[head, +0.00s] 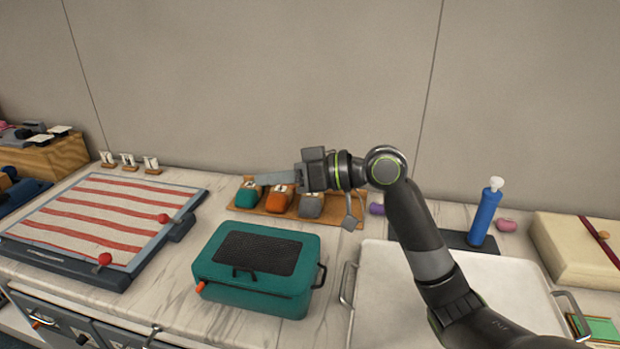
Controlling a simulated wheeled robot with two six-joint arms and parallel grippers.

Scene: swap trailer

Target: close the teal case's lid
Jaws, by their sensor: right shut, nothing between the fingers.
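The teal case (215,283) stands on the marble counter in the middle of the view. Its lid (305,247), with a dark textured panel on top, lies down flat over the body and looks shut. A black handle or latch hangs at its front, a dark handle is on its right side, and an orange tab sticks out at the front left. My right gripper (262,180) is shut and empty, above and behind the case, pointing left. I see it apart from the case. My left gripper is not in view.
Behind the case, a wooden board (262,211) holds teal, orange and grey blocks. A striped panel (110,215) lies left. A white tray (470,280) is close on the right, with a blue bottle (485,215) and cream box (575,250) beyond.

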